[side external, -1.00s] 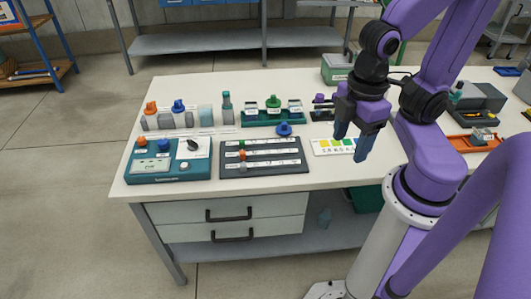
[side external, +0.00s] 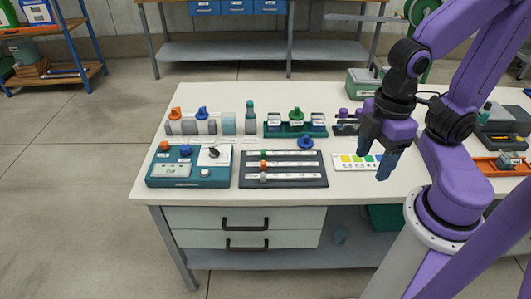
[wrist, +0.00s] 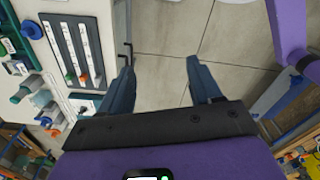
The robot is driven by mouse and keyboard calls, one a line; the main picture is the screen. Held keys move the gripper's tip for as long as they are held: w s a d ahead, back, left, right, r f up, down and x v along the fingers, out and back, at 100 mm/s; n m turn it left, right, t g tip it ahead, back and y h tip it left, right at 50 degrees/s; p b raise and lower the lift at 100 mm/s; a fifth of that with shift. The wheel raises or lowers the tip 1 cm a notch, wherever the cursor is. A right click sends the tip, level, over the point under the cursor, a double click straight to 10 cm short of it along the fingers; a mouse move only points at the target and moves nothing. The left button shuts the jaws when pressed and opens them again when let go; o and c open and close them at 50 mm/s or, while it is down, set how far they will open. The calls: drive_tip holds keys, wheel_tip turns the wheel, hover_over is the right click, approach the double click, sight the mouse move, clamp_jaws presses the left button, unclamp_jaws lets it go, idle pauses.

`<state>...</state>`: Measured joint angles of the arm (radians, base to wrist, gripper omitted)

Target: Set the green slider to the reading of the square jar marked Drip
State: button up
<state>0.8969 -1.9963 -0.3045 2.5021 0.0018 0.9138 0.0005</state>
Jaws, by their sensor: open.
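The dark slider panel (side external: 310,181) lies on the bench with three pale tracks. The green slider (side external: 263,154) is on the back track, left of its middle. It also shows in the wrist view (wrist: 70,77). Square jars stand in a green rack (side external: 295,134) behind the panel, and a pale squarish jar (side external: 228,123) stands left of it. Their labels are too small to read, so I cannot tell which is Drip. My gripper (side external: 374,160) is open and empty, right of the panel and apart from it. Its spread fingers show in the wrist view (wrist: 160,72).
An orange slider (side external: 263,164) sits close in front of the green one. A teal control box (side external: 205,180) is left of the panel. A blue knob (side external: 305,142) stands behind it. A colour chart (side external: 345,163) lies right. Bottles stand along the back.

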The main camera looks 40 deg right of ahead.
idle(0.3)
drive_tip(key=shift+c, duration=1.2)
drive_tip(key=shift+w+a, duration=0.1)
drive_tip(key=shift+w, duration=0.1)
drive_tip(key=shift+c, duration=0.3)
drive_tip(key=w+a+m, duration=0.1)
drive_tip(key=w+a, duration=0.3)
drive_tip(key=w, duration=0.7)
drive_tip(key=m, duration=0.3)
hover_over(262, 151)
wheel_tip(262, 151, down, 6)
wheel_tip(262, 151, down, 18)
drive_tip(key=shift+r, duration=0.2)
